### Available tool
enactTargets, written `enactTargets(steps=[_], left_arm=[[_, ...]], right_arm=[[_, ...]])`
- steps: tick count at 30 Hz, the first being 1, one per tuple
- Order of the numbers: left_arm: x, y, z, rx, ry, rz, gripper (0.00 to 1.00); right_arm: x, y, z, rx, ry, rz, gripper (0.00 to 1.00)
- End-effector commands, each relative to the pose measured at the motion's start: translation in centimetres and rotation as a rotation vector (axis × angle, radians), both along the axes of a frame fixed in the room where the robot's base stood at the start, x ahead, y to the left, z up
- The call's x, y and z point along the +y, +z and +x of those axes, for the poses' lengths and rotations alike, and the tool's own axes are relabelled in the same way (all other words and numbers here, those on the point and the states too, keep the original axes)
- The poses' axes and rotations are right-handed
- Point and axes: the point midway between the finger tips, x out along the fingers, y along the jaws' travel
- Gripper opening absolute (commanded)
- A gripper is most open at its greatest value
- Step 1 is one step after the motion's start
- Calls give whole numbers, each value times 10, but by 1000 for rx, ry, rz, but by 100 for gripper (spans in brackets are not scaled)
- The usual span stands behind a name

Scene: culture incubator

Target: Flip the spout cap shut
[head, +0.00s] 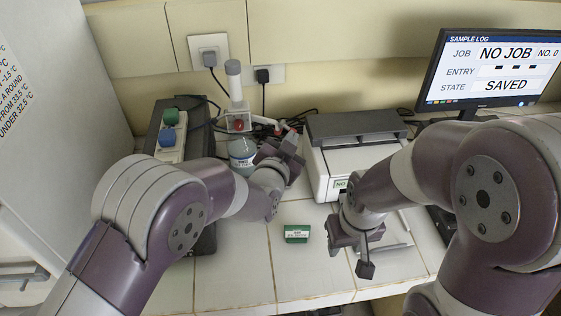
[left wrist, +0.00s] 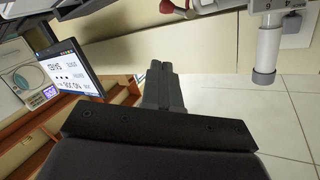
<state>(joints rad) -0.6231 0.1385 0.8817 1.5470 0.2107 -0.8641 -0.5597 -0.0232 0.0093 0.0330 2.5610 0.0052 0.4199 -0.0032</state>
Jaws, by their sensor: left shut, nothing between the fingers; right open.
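A bottle (head: 242,158) with a pump dispenser on top stands at the back left of the bench. Its tall grey-white plunger (head: 233,78) points up, and its spout (head: 264,121) reaches right. A small red cap (head: 281,130) is at the spout's end, partly hidden by my left gripper (head: 293,136). The red cap also shows at the top edge of the left wrist view (left wrist: 170,7), too cut off to tell its angle. My left gripper (left wrist: 160,68) is shut and empty, just below the spout. My right gripper (head: 362,262) is open and empty above the front bench.
A white device (head: 325,170) with a grey lid stands right of the bottle. A small green box (head: 297,233) lies on the tiles. A monitor (head: 490,72) reads "NO JOB", "SAVED".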

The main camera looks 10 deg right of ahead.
Motion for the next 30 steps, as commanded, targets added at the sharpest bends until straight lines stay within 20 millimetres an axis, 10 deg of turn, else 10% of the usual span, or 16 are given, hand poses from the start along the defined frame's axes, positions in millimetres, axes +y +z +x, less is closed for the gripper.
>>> enactTargets(steps=[12, 30], left_arm=[[32, 7, -61, 0, 0, 0, 0], [34, 7, -65, 13, 2, -11, 0]], right_arm=[[0, -17, 1, 0, 0, 0, 43], [0, -17, 1, 0, 0, 0, 43]])
